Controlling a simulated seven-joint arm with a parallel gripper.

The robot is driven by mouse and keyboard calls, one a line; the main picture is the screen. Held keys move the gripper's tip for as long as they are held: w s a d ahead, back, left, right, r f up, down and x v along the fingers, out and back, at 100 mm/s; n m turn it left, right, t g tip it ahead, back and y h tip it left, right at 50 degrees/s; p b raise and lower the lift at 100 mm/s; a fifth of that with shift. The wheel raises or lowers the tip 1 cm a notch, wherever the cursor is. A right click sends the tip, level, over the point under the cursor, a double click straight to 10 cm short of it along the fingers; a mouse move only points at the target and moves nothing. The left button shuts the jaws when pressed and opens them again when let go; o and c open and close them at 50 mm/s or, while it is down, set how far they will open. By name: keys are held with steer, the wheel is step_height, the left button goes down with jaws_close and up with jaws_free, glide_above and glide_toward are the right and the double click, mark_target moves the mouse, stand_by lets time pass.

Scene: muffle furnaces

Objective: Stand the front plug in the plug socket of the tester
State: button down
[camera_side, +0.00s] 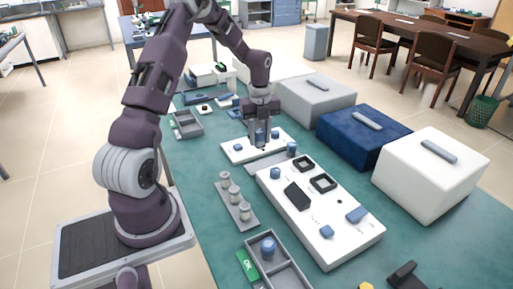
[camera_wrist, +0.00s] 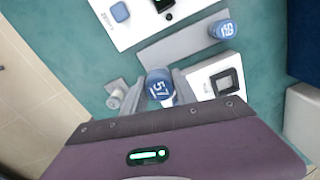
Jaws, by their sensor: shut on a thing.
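My gripper (camera_side: 261,143) is shut on a blue plug (camera_side: 260,134), which is upright between the fingers. In the wrist view the held plug (camera_wrist: 159,87) shows the number 57 on its top, between the fingertips at the lower middle. It appears over the near end of a grey strip (camera_wrist: 188,42); whether it touches the strip is hidden. A second blue plug, marked 59 (camera_wrist: 225,29), stands at the strip's other end and also shows in the side view (camera_side: 292,148). A large white panel (camera_side: 330,235) has black square sockets (camera_side: 322,183). I cannot tell which unit is the tester.
A white unit with a black square opening (camera_wrist: 228,82) is close right of my gripper in the wrist view. White, blue and white furnace-like boxes (camera_side: 365,134) line the far side. A grey rack with several cylinders (camera_side: 236,205) and a grey tray (camera_side: 292,278) stand nearer.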

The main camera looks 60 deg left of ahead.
steer(key=w+d+r+m, duration=0.1)
steer(key=w+d+m, duration=0.2)
steer(key=w+d, duration=0.5)
steer(key=w+d+r+m, duration=0.1)
steer(key=w+d+m, duration=0.2)
steer(key=d, duration=0.9)
steer(key=shift+a+f, duration=0.15)
steer(key=shift+f, duration=2.5)
steer(key=shift+f, duration=0.2)
steer(key=shift+f, duration=0.6)
steer(key=c, duration=0.5)
jaws_free()
step_height(320, 180, up, 8)
